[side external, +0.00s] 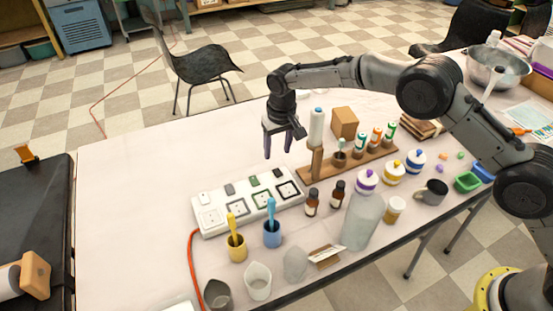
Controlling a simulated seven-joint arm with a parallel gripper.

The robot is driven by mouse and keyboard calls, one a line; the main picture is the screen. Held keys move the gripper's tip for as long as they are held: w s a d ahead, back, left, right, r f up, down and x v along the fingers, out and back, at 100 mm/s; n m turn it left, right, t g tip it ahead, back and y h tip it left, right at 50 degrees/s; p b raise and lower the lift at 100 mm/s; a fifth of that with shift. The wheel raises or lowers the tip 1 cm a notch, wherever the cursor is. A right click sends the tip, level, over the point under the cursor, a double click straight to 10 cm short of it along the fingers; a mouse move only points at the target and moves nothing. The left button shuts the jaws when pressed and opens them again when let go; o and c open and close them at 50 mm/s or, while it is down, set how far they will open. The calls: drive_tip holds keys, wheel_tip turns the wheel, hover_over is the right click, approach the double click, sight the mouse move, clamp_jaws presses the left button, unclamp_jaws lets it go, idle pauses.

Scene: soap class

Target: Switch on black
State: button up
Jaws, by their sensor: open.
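A white power strip (222,220) lies on the table, left of the middle, with several outlined sockets and a row of small switches along its far edge. The black switch (278,173) is at the strip's right end, behind the black-outlined socket (289,190). A green switch (253,181) is to its left. I cannot tell the switch positions at this size. My gripper (279,151) points down with fingers apart and empty. It appears above and slightly behind the strip's right end, and it looks clear of the strip.
A wooden rack (345,165) with a white bottle and several tubes stands right of my gripper. Brown bottles (312,202) and a blue cup (272,235) stand near the strip's front and right. An orange cord (193,265) runs from its left end. Table behind the strip is clear.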

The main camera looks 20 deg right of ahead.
wheel_tip(320, 180, up, 7)
drive_tip(key=s, duration=0.1)
drive_tip(key=shift+d+f, duration=0.1)
idle(0.5)
